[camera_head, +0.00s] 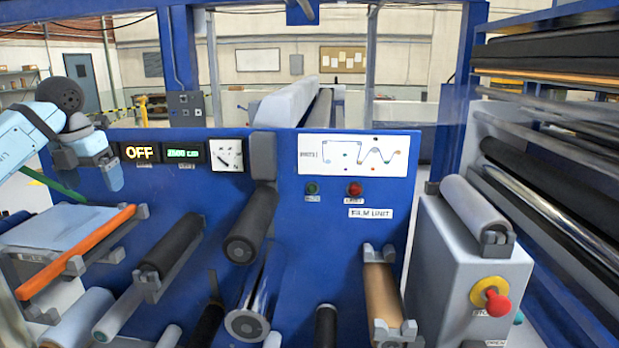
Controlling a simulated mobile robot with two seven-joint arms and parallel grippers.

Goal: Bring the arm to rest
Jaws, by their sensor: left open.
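My left arm (22,138) comes in from the left, light blue with dark grey joints, bent at a dark round joint. Its gripper (112,176) is at the left of the blue machine panel, just left of the lit "OFF" display. The gripper is open, and I see nothing held in it. The gap between its fingers is hard to make out. My right gripper is not in view.
The blue panel (300,240) carries several rollers sticking out towards me, among them a black roller (250,225) and a brown roller (383,297). A grey box (450,270) with a red emergency knob (497,302) stands at right. Long rollers fill the right edge.

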